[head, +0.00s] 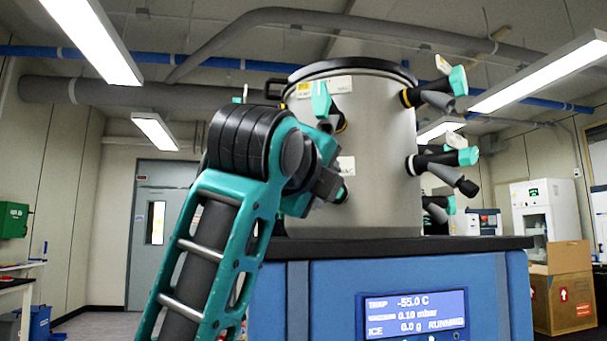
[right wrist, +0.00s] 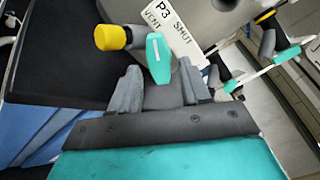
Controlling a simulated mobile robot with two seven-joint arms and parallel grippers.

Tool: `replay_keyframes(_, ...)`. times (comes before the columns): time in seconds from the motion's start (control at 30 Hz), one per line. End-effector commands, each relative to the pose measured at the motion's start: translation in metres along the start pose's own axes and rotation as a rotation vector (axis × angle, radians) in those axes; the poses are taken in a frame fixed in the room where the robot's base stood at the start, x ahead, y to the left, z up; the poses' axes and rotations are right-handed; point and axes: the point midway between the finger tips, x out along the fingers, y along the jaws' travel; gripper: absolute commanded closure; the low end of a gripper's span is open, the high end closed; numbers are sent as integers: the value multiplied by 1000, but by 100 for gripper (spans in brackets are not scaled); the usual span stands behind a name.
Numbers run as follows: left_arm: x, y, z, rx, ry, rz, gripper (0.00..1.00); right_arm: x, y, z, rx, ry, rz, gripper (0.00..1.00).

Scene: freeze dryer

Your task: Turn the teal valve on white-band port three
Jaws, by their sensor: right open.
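In the right wrist view, a teal valve handle (right wrist: 157,58) with a white line on it stands beside a white label (right wrist: 178,38) reading P3, VENT and SHUT. A yellow end piece (right wrist: 110,37) on a dark stub is just left of the handle. My right gripper (right wrist: 158,76) is open, with its grey fingers to either side of the handle's lower end; contact cannot be told. In the head view, the gripper (head: 328,184) is at the front of the steel chamber (head: 385,150) and mostly hides the port there. My left gripper is not seen.
Another teal handle (head: 321,100) is on the chamber above my gripper. Several ports with teal handles (head: 458,80) stick out on the right. The chamber stands on a blue cabinet with a black top (head: 440,245) and a lit display (head: 412,313).

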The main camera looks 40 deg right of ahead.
Motion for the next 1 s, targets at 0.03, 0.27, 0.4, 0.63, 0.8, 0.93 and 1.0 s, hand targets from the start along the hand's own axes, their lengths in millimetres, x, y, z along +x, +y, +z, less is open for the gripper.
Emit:
replay_keyframes(0.03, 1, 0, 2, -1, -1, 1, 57, -10, 1, -1, 0, -1, -3, 53)
replay_keyframes(0.27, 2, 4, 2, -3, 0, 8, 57, -61, 1, -1, 1, -1, -3, 53)
replay_keyframes(0.4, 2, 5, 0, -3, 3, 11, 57, -86, 0, 0, 1, -1, -3, 53)
replay_keyframes(0.63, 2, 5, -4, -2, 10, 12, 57, -108, 0, 0, 1, 1, 0, 53)
replay_keyframes(0.8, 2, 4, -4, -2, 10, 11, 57, -110, 0, 0, 0, 1, 0, 53)
replay_keyframes(0.93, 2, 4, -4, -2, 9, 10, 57, -109, 0, 0, 0, 1, 0, 53)
replay_keyframes(1.0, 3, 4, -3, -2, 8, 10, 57, -109, 0, 0, 0, 1, 0, 53)
